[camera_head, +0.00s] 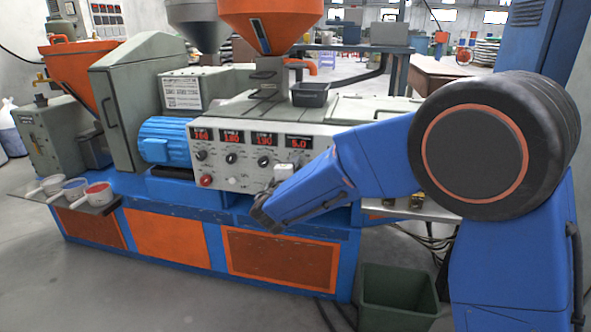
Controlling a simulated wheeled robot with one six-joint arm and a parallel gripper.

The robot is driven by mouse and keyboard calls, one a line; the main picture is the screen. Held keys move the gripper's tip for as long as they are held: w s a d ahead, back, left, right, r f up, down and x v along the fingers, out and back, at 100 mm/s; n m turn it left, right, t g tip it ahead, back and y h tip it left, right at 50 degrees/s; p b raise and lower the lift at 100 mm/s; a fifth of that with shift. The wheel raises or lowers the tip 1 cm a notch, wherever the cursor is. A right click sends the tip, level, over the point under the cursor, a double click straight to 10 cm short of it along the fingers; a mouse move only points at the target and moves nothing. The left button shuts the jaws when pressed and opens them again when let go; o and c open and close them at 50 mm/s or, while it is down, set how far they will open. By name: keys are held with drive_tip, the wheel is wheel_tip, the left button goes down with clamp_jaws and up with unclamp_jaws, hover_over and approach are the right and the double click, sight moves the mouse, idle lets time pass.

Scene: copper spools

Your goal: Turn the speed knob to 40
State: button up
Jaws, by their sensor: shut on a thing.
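The grey control panel (222,178) of the machine faces me with several red-lit displays in a row. The rightmost display (299,142) reads about 5.0; the others read about 160, 180 and 190. Black knobs show under the left displays, such as this one (202,156). My gripper (287,171) is at the panel below the rightmost display, at the end of my blue arm. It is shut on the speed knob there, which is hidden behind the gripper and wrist. I cannot read the knob's pointer.
A red button (206,181) sits at the panel's lower left. A blue ribbed motor (165,140) is left of the panel. A green crate (398,291) stands on the floor at front right.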

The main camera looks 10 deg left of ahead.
drive_tip(key=shift+f+m, duration=0.1)
drive_tip(key=shift+m, duration=2)
drive_tip(key=o, duration=1.1)
drive_tip(key=shift+c, duration=0.2)
drive_tip(key=shift+s, duration=0.1)
drive_tip(key=s, duration=1.7)
drive_tip(key=shift+s+r, duration=0.15)
drive_tip(key=shift+r, duration=0.2)
drive_tip(key=shift+a, duration=0.1)
